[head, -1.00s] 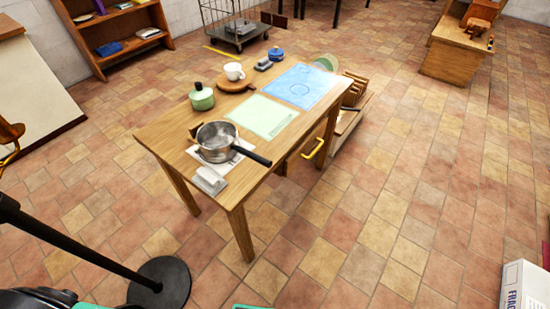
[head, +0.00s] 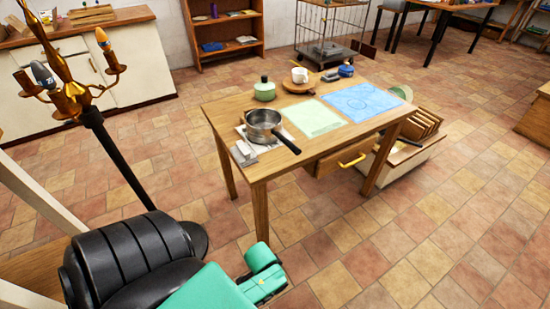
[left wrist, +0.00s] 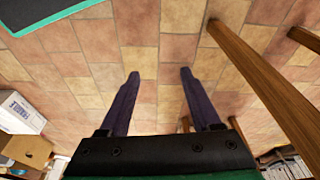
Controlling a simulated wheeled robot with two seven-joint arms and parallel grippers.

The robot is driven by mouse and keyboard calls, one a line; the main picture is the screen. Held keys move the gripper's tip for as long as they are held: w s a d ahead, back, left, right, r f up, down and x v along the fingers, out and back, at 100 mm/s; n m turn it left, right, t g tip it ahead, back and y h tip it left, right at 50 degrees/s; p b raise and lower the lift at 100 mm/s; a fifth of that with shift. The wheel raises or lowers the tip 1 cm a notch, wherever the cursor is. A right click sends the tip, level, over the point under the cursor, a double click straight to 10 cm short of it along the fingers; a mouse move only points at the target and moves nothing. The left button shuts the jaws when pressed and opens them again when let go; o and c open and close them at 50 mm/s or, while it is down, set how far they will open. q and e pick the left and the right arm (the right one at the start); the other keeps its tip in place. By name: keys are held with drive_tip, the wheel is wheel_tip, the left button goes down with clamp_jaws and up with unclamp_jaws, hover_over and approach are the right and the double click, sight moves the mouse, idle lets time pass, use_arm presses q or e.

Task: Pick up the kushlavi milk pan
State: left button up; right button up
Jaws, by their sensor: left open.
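The milk pan (head: 263,124), a steel pan with a dark handle, stands on the wooden table (head: 240,106) near its left front corner. Its handle points toward the lower right, to the table's front edge. My left gripper (left wrist: 158,76) shows in the left wrist view, open with nothing between its fingers, above bare floor tiles. My left arm, black and teal, comes in at the bottom left of the head view, well short of the pan; its fingers cannot be made out there. My right gripper is not in view.
A green lidded pot (head: 264,90), a white cup (head: 299,75) and a blue mat (head: 360,102) are also on the table. A tall candelabra (head: 101,140) stands at the left, near my arm. A drawer with a yellow handle (head: 351,161) is under the tabletop. Tiled floor in front is clear.

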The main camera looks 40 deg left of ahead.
sight(275, 135)
use_arm(q)
drive_tip(key=w+a+r+n+t+h+b, duration=0.1)
drive_tip(key=w+r+n+t+b, duration=0.1)
drive_tip(key=w+r+n+t, duration=0.45)
drive_tip(key=w+a+r+n+t+b, duration=0.1)
drive_tip(key=w+r+n+b, duration=0.15)
drive_tip(key=w+r, duration=0.7)
drive_tip(key=a+r+n+t+y, duration=0.75)
drive_tip(key=a+r+n, duration=0.5)
drive_tip(key=n, duration=0.45)
drive_tip(key=shift+n, duration=0.3)
drive_tip(key=b+x, duration=0.1)
drive_tip(key=x, duration=0.4)
drive_tip(key=a+b+x, duration=0.1)
drive_tip(key=x, duration=0.4)
drive_tip(key=b+x, duration=0.1)
drive_tip(key=x, duration=0.4)
drive_tip(key=shift+s+a+f, duration=0.15)
drive_tip(key=shift+a+f, duration=0.1)
drive_tip(key=shift+f, duration=0.05)
drive_tip(key=shift+s+r, duration=0.15)
drive_tip(key=c, duration=0.3)
clamp_jaws()
